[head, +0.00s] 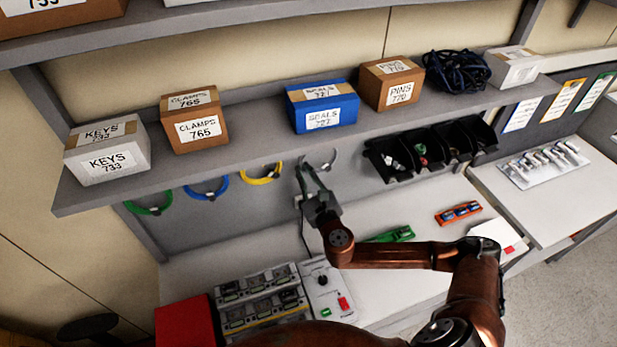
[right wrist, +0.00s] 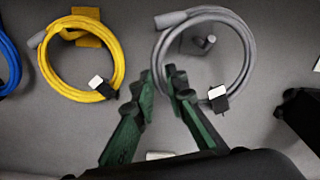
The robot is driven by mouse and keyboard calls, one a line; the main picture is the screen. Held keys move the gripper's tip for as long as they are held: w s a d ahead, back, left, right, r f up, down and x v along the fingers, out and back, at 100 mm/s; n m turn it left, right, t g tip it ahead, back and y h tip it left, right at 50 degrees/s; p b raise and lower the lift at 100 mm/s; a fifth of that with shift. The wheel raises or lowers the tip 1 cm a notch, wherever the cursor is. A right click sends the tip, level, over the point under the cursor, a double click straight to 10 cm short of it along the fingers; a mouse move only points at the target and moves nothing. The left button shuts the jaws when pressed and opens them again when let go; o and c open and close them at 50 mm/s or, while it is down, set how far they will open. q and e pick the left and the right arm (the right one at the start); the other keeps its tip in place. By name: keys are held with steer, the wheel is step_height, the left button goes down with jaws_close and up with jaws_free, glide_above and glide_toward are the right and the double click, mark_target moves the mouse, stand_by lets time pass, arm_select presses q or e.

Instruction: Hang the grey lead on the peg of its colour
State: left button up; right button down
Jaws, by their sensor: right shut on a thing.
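The grey lead (right wrist: 250,60) is a coiled ring with a black-and-white tag, up against the grey back panel. It also shows in the head view (head: 333,160), partly hidden by my gripper. My right gripper (right wrist: 160,80) is shut on the left side of the ring; it also shows in the head view (head: 302,166). The grey peg (right wrist: 205,42) shows inside the ring, below its top edge, with a gap between them. I cannot tell whether the ring is past the peg's tip. My left gripper is not in view.
Yellow (head: 262,180), blue (head: 207,195) and green (head: 148,210) leads hang to the left. A shelf with boxes (head: 322,107) juts out above. Black bins (head: 420,155) are close on the right. Pumps (head: 262,297) stand on the white bench below.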

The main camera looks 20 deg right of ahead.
steer(key=shift+w+d+b, duration=0.15)
steer(key=shift+w+b, duration=0.75)
steer(key=shift+w, duration=1.05)
steer(key=shift+f+b, duration=0.35)
steer(key=shift+f, duration=0.65)
steer(key=c, duration=1.9)
jaws_free()
steer(key=shift+s, duration=0.1)
steer(key=shift+o, duration=0.3)
steer(key=shift+s, duration=0.1)
steer(key=s, duration=1.1)
steer(key=shift+s+a, duration=0.4)
